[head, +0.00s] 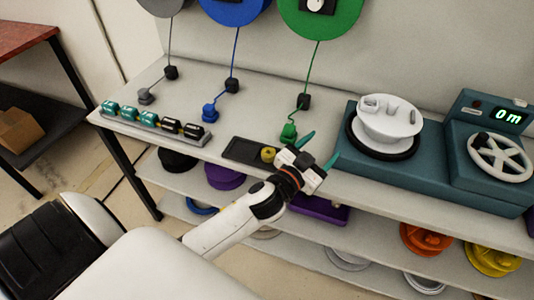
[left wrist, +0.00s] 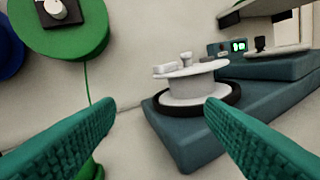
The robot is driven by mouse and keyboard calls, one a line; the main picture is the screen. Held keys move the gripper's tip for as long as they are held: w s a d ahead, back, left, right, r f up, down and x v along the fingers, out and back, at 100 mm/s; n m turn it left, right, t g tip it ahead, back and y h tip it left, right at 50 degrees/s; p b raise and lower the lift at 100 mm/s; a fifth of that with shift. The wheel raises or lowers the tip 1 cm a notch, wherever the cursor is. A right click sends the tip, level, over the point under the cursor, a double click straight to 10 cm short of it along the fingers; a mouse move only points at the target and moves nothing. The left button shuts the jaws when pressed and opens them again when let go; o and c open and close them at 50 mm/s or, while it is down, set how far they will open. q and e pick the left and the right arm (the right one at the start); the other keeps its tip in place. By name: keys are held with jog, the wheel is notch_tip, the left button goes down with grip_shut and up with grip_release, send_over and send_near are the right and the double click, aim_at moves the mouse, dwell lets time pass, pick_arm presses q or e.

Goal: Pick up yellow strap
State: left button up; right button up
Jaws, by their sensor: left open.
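A small yellow coil, which looks like the yellow strap (head: 268,154), lies at the right end of a shallow dark tray (head: 240,148) on the bench. My left gripper (head: 320,150) is just to the right of it in the head view, with its green fingers apart and nothing between them. The left wrist view also shows the two open fingers (left wrist: 160,112), pointing toward the teal machine and the wall. The yellow strap does not show in the left wrist view. My right gripper is not in view.
A teal machine with a white spool (head: 388,120) stands right of the gripper, beside a unit with a wheel and display (head: 500,118). A green connector (head: 289,131) sits close behind the gripper. A rack of small teal and black pieces (head: 150,122) is at left. Coloured spools fill lower shelves.

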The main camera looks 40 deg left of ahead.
pick_arm(q)
jog(key=w+d+r+m+h, duration=0.2)
jog(key=d+r+m+h, duration=0.5)
jog(key=r+m+h, duration=0.3)
jog(key=m+g+y, duration=0.4)
jog(key=g+y, duration=0.8)
jog(key=g, duration=0.6)
send_over(268, 152)
jog(key=f, duration=1.3)
jog(key=shift+w, duration=0.2)
jog(key=f, duration=0.5)
jog(key=shift+s, duration=0.2)
jog(key=shift+f+p, duration=0.3)
jog(key=shift+f, duration=0.15)
jog(key=c, duration=1.1)
